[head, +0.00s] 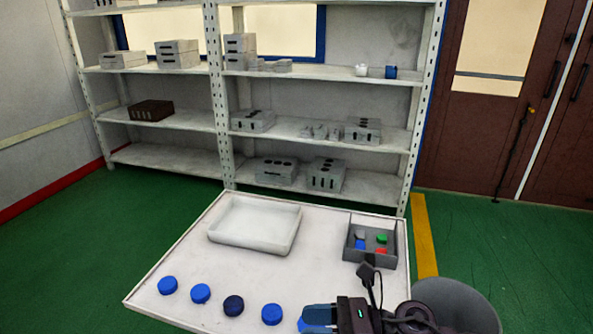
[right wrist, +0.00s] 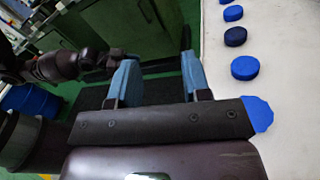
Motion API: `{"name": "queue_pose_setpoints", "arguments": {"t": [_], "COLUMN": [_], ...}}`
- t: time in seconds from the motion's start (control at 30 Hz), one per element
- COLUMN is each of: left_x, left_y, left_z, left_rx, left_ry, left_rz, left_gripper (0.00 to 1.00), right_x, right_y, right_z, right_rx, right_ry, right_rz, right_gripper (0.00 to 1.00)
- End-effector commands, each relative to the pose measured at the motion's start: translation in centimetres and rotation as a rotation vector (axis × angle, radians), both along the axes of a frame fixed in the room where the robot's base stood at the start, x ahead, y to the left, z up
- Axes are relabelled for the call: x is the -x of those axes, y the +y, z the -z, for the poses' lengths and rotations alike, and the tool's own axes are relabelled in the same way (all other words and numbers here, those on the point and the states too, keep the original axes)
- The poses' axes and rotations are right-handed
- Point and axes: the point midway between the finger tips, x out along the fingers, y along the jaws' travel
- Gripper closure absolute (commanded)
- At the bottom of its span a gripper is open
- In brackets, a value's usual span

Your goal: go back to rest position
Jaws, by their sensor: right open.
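My right gripper (head: 318,314) is at the near edge of the white table (head: 190,250) in the head view. In the right wrist view its two blue fingers (right wrist: 160,78) stand wide apart with nothing between them. A row of round blue pieces lies on the table: one at the left end (head: 167,285), one beside it (head: 200,293), a darker one (head: 233,305) and one near the gripper (head: 272,314). A further blue piece (right wrist: 262,113) is partly hidden by the gripper body. My left gripper cannot be made out.
A shallow white tray (head: 213,236) and a grey box (head: 347,254) with grey, green, blue and red pieces stand on the table. Shelving (head: 225,120) with grey blocks stands behind. A grey round bin (head: 460,300) is right of the table. Green floor lies open at left.

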Motion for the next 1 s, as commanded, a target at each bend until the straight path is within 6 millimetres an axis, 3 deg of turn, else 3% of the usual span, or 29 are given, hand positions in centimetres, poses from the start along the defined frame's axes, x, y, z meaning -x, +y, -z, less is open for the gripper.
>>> {"name": "queue_pose_setpoints", "arguments": {"t": [0.1, 0.27, 0.37, 0.53, 0.67, 0.8, 0.97, 1.0], "left_x": [-0.4, -0.6, -0.7, -0.7, -0.8, -0.6, 0.0, 0.1], "left_y": [0.0, 0.0, 0.0, 0.1, 0.1, 0.1, 0.3, 0.3], "left_z": [-1.0, -1.6, -1.8, -2.3, -2.9, -3.3, -3.1, -3.0], "left_rx": [0.0, 0.0, -0.001, -0.001, -0.001, -0.001, -0.002, -0.002], "left_ry": [-0.017, -0.028, -0.029, -0.035, -0.044, -0.046, -0.035, -0.031], "left_rz": [0.001, 0.001, 0.001, 0.0, 0.0, -0.002, -0.006, -0.006], "left_gripper": [0.57, 0.57, 0.57, 0.57, 0.57, 0.57, 0.57, 0.57], "right_x": [0.2, 0.0, 0.2, 1.9, 4.8, 9.1, 14.1, 15.1], "right_y": [-1.3, -4.8, -7.6, -13.1, -17.2, -20.7, -23.1, -23.5], "right_z": [-1.1, -0.9, 0.2, 3.7, 7.3, 11.2, 14.4, 15.0], "right_rx": [-0.214, -0.505, -0.695, -1.041, -1.327, -1.643, -1.954, 1.981], "right_ry": [0.293, 0.697, 0.948, 1.365, 1.659, 1.927, 2.137, -2.137], "right_rz": [0.175, 0.395, 0.525, 0.734, 0.88, 1.009, 1.106, -1.104], "right_gripper": [0.56, 0.56, 0.56, 0.56, 0.56, 0.56, 0.56, 0.56]}}
